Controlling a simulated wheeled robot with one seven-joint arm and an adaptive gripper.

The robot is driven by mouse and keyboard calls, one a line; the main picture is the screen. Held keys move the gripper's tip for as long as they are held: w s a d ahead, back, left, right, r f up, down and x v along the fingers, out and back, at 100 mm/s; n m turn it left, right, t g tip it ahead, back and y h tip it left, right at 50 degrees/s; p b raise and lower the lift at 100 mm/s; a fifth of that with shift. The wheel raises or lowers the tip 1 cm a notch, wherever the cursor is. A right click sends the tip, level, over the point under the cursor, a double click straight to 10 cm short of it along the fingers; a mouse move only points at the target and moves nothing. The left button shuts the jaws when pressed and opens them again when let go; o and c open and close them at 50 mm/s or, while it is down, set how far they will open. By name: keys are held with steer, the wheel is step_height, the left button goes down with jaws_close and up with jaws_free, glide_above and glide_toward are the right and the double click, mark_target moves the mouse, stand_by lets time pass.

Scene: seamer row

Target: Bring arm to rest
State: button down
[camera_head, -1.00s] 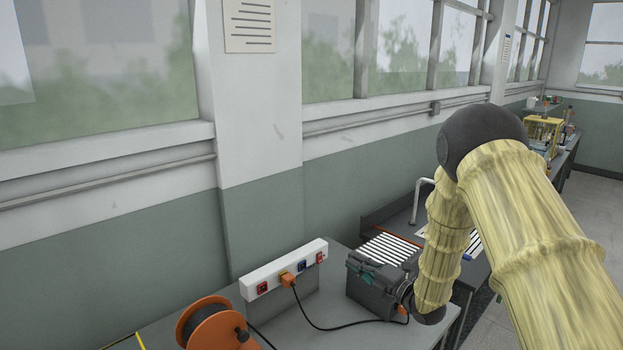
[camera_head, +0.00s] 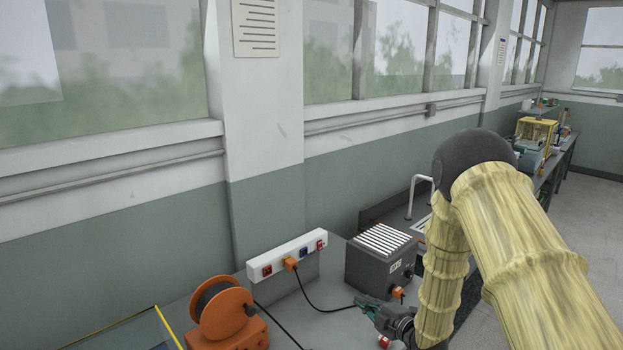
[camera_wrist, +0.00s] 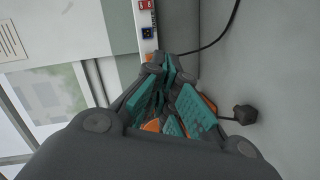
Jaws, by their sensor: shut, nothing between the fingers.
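My arm shows in a pale yellow cover in the head view and bends down to the bench. My gripper (camera_head: 366,304) is dark with teal finger pads. It is low over the bench, in front of the grey box with a white slatted top (camera_head: 380,256). In the wrist view my gripper (camera_wrist: 172,75) has its fingers together with nothing seen between them. The arm hides part of the bench's right end.
A white socket strip (camera_head: 287,254) stands at the wall with an orange plug and a black cable. An orange cable reel (camera_head: 222,312) is to the left. A sink tap (camera_head: 420,190) and a yellow-framed machine (camera_head: 536,132) are further back.

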steer(key=s+d+f+m+g+h, duration=0.25)
steer(key=s+f+m, duration=0.25)
steer(key=s+f, duration=0.45)
steer(key=s+d+f+m+g+h, duration=0.25)
steer(key=s+f+m, duration=0.25)
steer(key=s+f, duration=0.45)
steer(key=s+d+f+m+g+h, duration=0.1)
steer(key=s+f+m+g, duration=0.2)
steer(key=s, duration=0.8)
steer(key=s+f+m+g+h, duration=0.15)
steer(key=s+m, duration=0.25)
steer(key=s, duration=0.7)
steer(key=s+d+f+m+g+h, duration=0.15)
steer(key=s+m+g, duration=0.25)
steer(key=s, duration=0.7)
step_height(320, 180, down, 10)
steer(key=b, duration=1)
steer(key=shift+s+a+f, duration=0.2)
steer(key=shift+a, duration=0.1)
